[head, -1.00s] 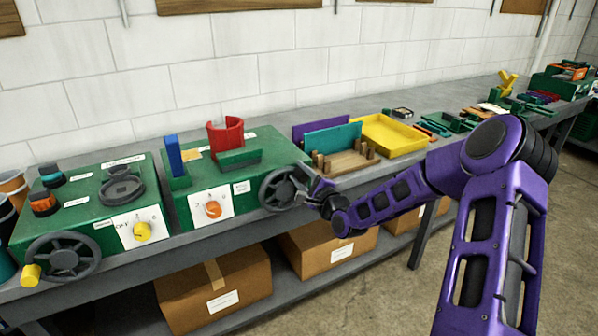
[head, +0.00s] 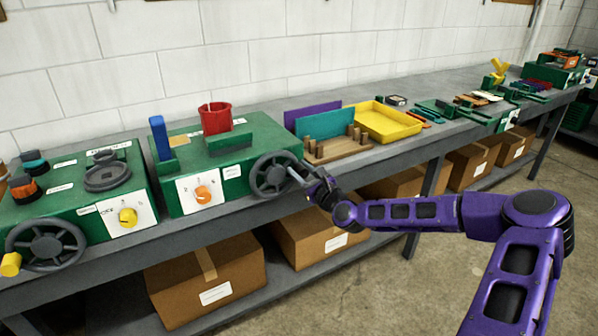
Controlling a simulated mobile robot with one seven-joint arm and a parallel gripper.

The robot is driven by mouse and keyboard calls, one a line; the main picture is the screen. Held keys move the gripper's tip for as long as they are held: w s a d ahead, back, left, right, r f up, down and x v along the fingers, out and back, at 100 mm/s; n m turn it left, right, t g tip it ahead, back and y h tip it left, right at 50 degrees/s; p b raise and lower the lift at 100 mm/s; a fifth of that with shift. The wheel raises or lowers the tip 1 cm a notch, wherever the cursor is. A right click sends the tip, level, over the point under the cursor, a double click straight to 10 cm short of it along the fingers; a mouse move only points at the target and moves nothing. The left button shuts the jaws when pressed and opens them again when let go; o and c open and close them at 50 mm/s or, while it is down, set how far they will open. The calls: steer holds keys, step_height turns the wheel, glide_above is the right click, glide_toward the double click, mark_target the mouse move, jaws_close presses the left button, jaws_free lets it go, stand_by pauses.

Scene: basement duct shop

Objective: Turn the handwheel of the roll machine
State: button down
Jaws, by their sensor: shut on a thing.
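The roll machine is taken to be the green box (head: 236,183) with an orange dial, a blue upright piece (head: 161,138) and a red curved sheet (head: 216,118) on top. The sheet is bent into a nearly closed tube. Its dark grey handwheel (head: 271,176) is on the front face at the right. My gripper (head: 297,177) is shut at the wheel's right rim. No knob shows on this wheel; the jaws hide what they hold there.
A second green machine (head: 80,198) to the left has its own handwheel (head: 46,245) with a yellow knob. A wooden peg rack (head: 338,152) and yellow tray (head: 385,122) stand on the bench right of the roll machine. Cardboard boxes (head: 207,278) fill the shelf below.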

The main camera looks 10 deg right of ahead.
steer(key=shift+f+m, duration=0.35)
steer(key=shift+m, duration=0.15)
steer(key=c, duration=0.7)
jaws_free()
steer(key=shift+c, duration=0.2)
steer(key=v, duration=1.7)
steer(key=shift+s, duration=0.2)
steer(key=shift+d+r, duration=0.1)
